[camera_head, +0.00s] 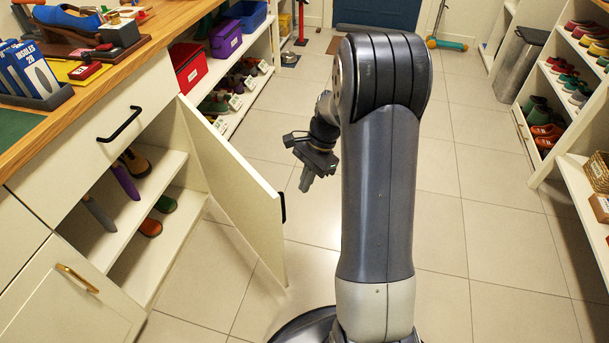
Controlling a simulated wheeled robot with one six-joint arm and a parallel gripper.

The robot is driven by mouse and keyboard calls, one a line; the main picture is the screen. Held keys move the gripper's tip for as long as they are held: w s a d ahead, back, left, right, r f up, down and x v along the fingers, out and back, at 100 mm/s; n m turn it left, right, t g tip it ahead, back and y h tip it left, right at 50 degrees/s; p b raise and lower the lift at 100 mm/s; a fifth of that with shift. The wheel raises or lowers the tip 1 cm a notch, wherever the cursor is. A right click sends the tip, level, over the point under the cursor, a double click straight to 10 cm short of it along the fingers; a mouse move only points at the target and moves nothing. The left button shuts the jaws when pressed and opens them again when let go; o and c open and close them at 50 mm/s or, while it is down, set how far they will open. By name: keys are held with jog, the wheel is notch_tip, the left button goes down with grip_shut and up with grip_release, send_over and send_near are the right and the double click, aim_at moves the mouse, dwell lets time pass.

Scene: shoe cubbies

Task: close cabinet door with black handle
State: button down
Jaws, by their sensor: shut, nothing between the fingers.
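The white cabinet door (235,190) stands wide open, hinged at the far side of the cabinet and swung out over the floor. Its black handle (283,207) shows edge-on near the door's free edge. The cabinet opening shows a shelf (120,225) with shoes on and below it. My gripper (306,184) is shut and empty, to the right of the door and above the handle in the picture. It appears apart from the door. The door's outer face is mostly turned away from view.
A drawer with another black handle (119,124) is above the opening. A lower door with a brass handle (77,278) is at the bottom left. The wooden counter (130,60) holds tools and boxes. Shoe shelves (556,90) stand at right. The tiled floor (490,230) between is clear.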

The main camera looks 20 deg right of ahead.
jog(key=s+a+f+b, duration=0.2)
jog(key=a+f, duration=0.3)
jog(key=shift+a, duration=0.4)
